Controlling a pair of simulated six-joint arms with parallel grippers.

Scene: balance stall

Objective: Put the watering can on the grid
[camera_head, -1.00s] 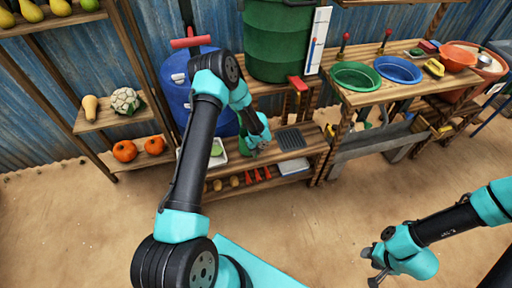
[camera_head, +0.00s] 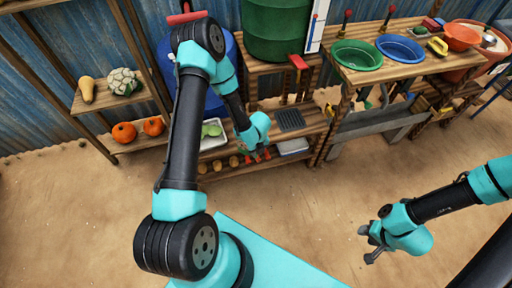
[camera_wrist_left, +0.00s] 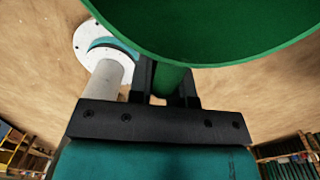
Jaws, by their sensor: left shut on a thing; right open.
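The watering can (camera_wrist_left: 215,30) is a large green body at the top of the left wrist view, with a green handle between my fingers. My left gripper (camera_wrist_left: 168,90) is shut on that handle. In the head view my left gripper (camera_head: 257,155) hangs in front of the wooden bench, left of and nearer than the grid; my arm hides most or all of the can there. The grid (camera_head: 290,120) is a dark ribbed rectangle on the bench top, bare on its visible part. My right gripper (camera_head: 372,243) is open and empty over the sandy floor.
The lower shelf holds several pots (camera_head: 218,165) and a white box (camera_head: 293,146). A green barrel (camera_head: 274,30) stands behind the grid. Green (camera_head: 356,55) and blue (camera_head: 400,48) basins are to the right.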

